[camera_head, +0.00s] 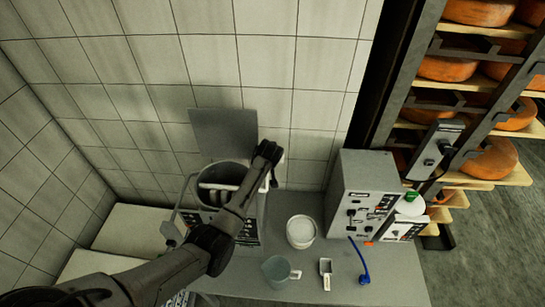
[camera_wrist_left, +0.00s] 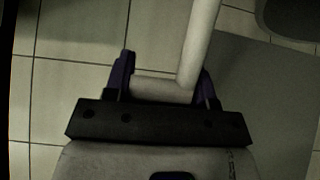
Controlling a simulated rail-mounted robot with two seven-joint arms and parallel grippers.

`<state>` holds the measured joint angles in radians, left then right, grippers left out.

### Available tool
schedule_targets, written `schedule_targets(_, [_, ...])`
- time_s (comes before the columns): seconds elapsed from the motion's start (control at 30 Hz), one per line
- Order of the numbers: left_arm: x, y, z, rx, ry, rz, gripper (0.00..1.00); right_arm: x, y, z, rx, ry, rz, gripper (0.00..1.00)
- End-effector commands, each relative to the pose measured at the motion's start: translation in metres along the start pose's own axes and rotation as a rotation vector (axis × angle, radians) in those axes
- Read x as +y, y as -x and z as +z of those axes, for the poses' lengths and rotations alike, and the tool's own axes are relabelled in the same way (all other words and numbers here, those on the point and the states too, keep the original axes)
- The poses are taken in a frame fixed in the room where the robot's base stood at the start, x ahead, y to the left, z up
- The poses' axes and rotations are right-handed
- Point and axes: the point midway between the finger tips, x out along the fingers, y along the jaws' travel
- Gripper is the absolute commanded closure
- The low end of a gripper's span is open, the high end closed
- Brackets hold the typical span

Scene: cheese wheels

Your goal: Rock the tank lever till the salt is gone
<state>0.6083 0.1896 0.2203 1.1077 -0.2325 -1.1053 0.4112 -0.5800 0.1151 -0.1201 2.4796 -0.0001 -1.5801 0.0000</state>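The tank (camera_head: 262,220) stands against the tiled wall, its grey lid (camera_head: 224,132) raised behind it. Pale bars show inside its round opening; I cannot make out salt there. My left arm reaches across the front of the tank, and my left gripper (camera_head: 270,165) is by its upper right side. In the left wrist view, a pale lever rod (camera_wrist_left: 200,40) ends in a short crosspiece (camera_wrist_left: 165,89) between the fingers of my left gripper (camera_wrist_left: 164,80), which appears shut on it. The lever's mounting is hidden in the head view. My right gripper is out of view.
A white tub (camera_head: 301,231), a clear jug (camera_head: 278,271), a small scoop (camera_head: 325,273) and a blue tool (camera_head: 361,262) sit on the worktop (camera_head: 395,285). A grey control box (camera_head: 360,195) and a cheese rack (camera_head: 475,180) stand at right.

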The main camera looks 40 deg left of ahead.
Motion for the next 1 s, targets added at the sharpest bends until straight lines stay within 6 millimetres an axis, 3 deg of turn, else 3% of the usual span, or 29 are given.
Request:
schedule_targets(0.23, [0.001, -0.001, 0.002, -0.002, 0.001, 0.002, 0.28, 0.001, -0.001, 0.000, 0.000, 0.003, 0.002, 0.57])
schedule_targets(0.57, [0.000, 0.003, 0.001, 0.001, 0.001, 0.001, 0.28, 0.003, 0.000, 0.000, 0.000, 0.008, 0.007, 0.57])
schedule_targets(0.77, [0.001, 0.024, 0.001, 0.002, 0.001, 0.002, 0.28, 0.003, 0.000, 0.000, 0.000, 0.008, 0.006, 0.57])
schedule_targets(1.0, [0.001, 0.065, 0.002, 0.002, 0.001, 0.002, 0.28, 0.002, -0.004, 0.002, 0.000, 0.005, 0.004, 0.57])
